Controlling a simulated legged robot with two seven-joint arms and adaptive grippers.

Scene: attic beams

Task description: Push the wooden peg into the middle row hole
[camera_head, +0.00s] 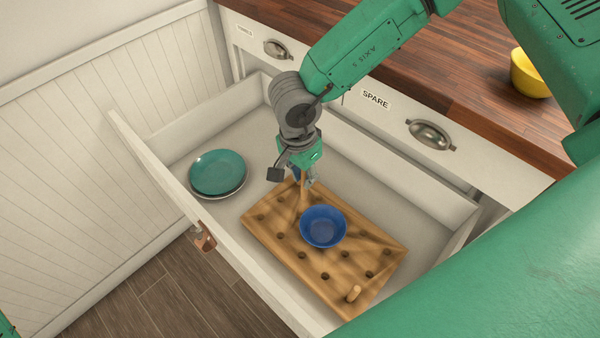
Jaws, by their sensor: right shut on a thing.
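A wooden pegboard (290,252) with rows of dark round holes lies in the open drawer. My right gripper (304,183) points down over the board's far left part and is shut on a light wooden peg (304,199). The held peg is roughly upright, its upper part hidden by the fingers. I cannot tell whether its lower end is in a hole or just above one. A second wooden peg (354,293) stands in the board near its front right corner. My left gripper is not in view.
A blue bowl (323,227) sits on the board, right of the held peg, and covers some holes. A teal plate (217,172) lies on the drawer's left side. The drawer walls (150,150) surround the board. A yellow bowl (530,76) stands on the wooden counter.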

